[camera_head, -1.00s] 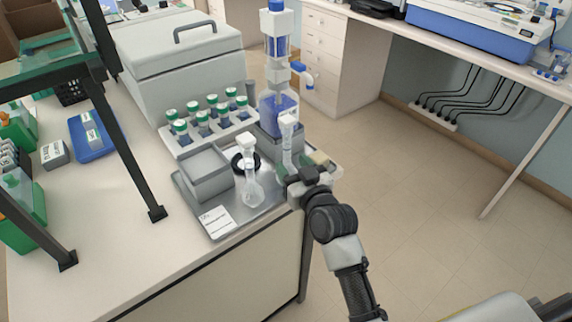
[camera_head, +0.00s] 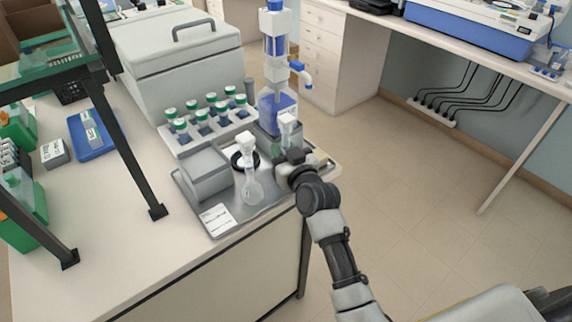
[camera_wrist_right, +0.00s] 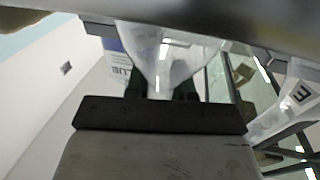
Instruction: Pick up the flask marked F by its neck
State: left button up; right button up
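Two clear flasks with white caps stand at the grey tray (camera_head: 262,207). The right-hand flask (camera_head: 288,132) stands in front of the blue dispenser bottle, its lower part hidden by my right gripper (camera_head: 290,165). In the right wrist view, a clear flask (camera_wrist_right: 160,58) lies between my right gripper's dark finger pads (camera_wrist_right: 160,90), its narrow part close to both. Contact is unclear, and I see no letter on it. The other flask (camera_head: 252,186) stands to the left; a tilted letter like E or M shows on a flask (camera_wrist_right: 298,93) in the wrist view. My left gripper is out of view.
A grey box (camera_head: 207,180), a black ring (camera_head: 238,161) and a white card (camera_head: 217,219) are on the tray. Behind stand a rack of green-capped bottles (camera_head: 195,135) and the dispenser (camera_head: 276,100). A black-legged shelf (camera_head: 130,150) is left. The floor at right is clear.

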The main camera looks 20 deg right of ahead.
jog(key=shift+c, duration=0.6)
